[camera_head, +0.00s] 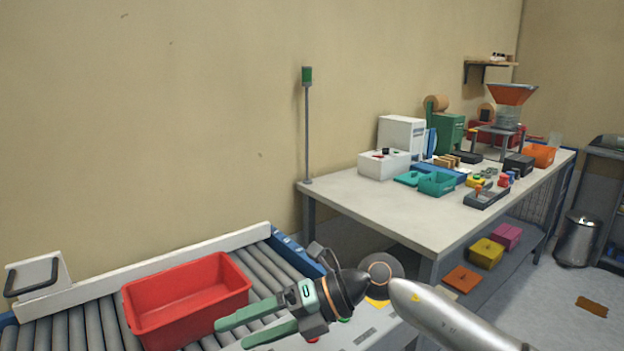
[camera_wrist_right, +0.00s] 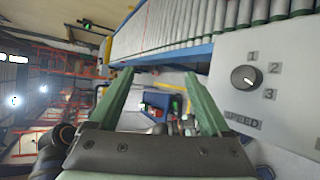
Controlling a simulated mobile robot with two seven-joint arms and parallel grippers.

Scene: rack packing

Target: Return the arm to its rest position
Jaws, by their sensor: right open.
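My right arm (camera_head: 450,318) comes in from the lower right in the head view. Its right gripper (camera_head: 232,333) has two green fingers, spread apart with nothing between them. The fingers point left, in front of the red bin's near right side, at the conveyor's near edge. In the right wrist view the same gripper (camera_wrist_right: 160,80) is open and empty, with the conveyor rollers beyond. My left gripper does not show in the head view.
An empty red bin (camera_head: 188,300) sits on the roller conveyor (camera_head: 75,330). A speed-dial panel (camera_wrist_right: 265,85) is beside the gripper in the right wrist view. A white table (camera_head: 390,212) with boxes and teal trays stands at the right. A pole with a green lamp (camera_head: 307,76) rises at its corner.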

